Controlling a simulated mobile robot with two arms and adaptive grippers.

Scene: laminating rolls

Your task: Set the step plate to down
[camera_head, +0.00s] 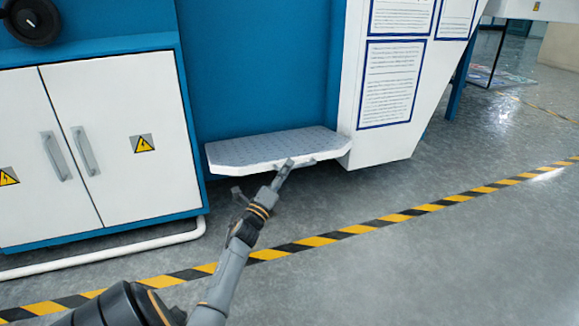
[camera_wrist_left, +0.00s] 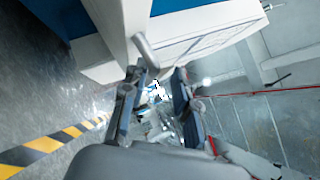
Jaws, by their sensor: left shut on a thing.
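The step plate (camera_head: 270,147) is a grey textured panel with a white front edge, low on the blue machine. It lies about level, sticking out over the floor. A small grey handle (camera_head: 306,162) is on its front edge; a grey handle bar also shows in the left wrist view (camera_wrist_left: 146,52), by the fingertips. My left gripper (camera_head: 285,168) is at this front edge, shut on the handle. In the left wrist view my left gripper (camera_wrist_left: 160,75) has its fingers some way apart, and the exact contact is hard to see. My right gripper is not in view.
A white double-door cabinet (camera_head: 110,140) stands left of the plate. A white panel with printed sheets (camera_head: 390,85) is to the right. A white pipe (camera_head: 110,250) runs low at left. Black-yellow tape (camera_head: 340,235) crosses the otherwise clear floor.

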